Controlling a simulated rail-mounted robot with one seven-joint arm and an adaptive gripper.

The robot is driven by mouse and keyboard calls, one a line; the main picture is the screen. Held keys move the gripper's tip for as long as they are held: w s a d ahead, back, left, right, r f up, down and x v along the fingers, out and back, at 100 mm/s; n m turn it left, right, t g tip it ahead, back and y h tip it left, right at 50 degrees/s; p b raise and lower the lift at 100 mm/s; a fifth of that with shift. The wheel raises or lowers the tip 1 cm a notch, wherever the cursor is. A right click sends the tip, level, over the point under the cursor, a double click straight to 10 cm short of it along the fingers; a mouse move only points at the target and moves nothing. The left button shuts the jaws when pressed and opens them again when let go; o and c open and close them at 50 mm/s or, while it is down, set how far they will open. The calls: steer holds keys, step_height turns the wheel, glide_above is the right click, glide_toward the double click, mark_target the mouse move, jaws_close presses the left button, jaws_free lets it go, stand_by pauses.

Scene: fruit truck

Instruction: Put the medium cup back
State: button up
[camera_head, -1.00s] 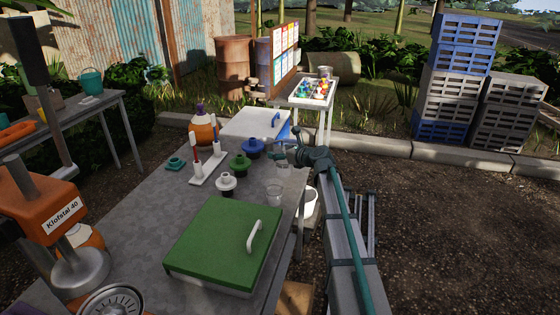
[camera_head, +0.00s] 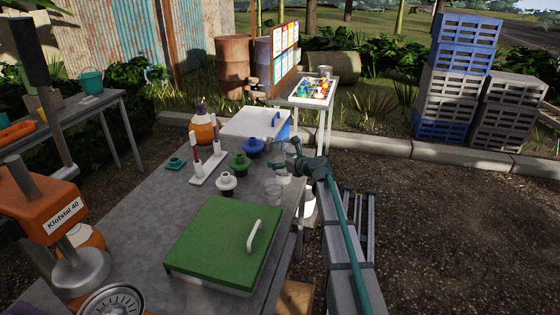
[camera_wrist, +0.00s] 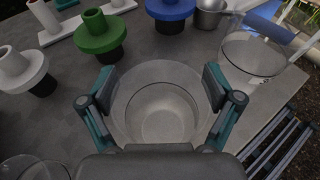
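A clear cup (camera_wrist: 160,123) sits between the spread fingers of my gripper (camera_wrist: 161,88) in the wrist view. The fingers lie close along both sides of its rim; whether they press on it I cannot tell. Another clear cup (camera_wrist: 255,56) stands at upper right, near the table edge, and part of a third (camera_wrist: 32,168) shows at lower left. In the head view, my gripper (camera_head: 286,156) is over the right edge of the grey table. A clear cup (camera_head: 273,192) stands apart on the table in front of it. Whether the cup between the fingers touches the table is unclear.
White (camera_wrist: 25,70), green (camera_wrist: 99,33) and blue (camera_wrist: 171,8) flanged pieces stand left of and behind the cups. A small metal pot (camera_wrist: 210,13) is at the back. A green-lidded box (camera_head: 222,240) fills the near table. A white lidded box (camera_head: 253,124) stands at the far end.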

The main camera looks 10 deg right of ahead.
stand_by(0.3)
steer(key=shift+r, duration=0.15)
steer(key=v, duration=1.2)
steer(key=shift+b, duration=0.35)
